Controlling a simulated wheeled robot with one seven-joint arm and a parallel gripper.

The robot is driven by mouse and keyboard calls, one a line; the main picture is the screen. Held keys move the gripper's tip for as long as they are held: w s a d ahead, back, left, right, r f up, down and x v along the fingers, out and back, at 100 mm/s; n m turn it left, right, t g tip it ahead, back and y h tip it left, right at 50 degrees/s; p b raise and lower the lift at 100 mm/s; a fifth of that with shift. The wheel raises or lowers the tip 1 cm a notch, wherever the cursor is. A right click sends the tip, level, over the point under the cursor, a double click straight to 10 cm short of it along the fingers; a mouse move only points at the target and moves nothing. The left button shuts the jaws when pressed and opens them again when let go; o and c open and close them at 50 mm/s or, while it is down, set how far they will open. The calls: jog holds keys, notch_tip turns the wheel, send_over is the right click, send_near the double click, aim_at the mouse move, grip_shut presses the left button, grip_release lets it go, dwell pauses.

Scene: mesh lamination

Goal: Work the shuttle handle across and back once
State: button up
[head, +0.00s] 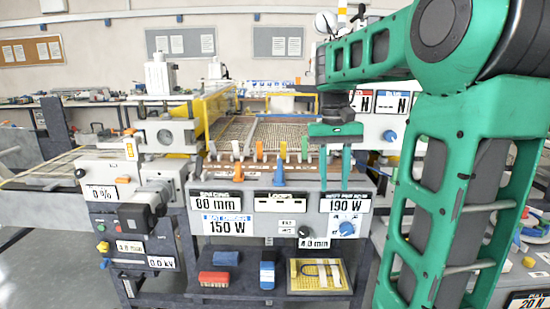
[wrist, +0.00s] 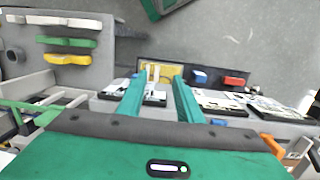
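The front machine has a row of upright levers in white, orange and green along its top front edge, with the orange lever (head: 259,150) near the middle. A blue tapered handle (head: 278,175) stands on the panel's brown front rail, and an orange one (head: 238,172) is to its left. I cannot tell for sure which is the shuttle handle. My gripper (head: 333,168) hangs fingers down at the right end of the rail, right of the blue handle. Its two teal fingers are apart with nothing seen between them, also in the wrist view (wrist: 160,98).
The grey control panel (head: 245,200) with displays and knobs lies below the rail. Under it a shelf holds a red brush (head: 214,279), a blue block (head: 267,274) and a yellow board (head: 320,276). A grey block with coloured handles (wrist: 68,43) is at left in the wrist view.

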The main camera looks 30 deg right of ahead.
jog(key=w+r, duration=0.7)
jog(key=w, duration=0.5)
jog(key=h, duration=0.2)
send_near(279, 161)
jog(key=x, duration=0.8)
jog(key=shift+f, duration=0.1)
jog(key=shift+c, duration=0.4)
grip_shut()
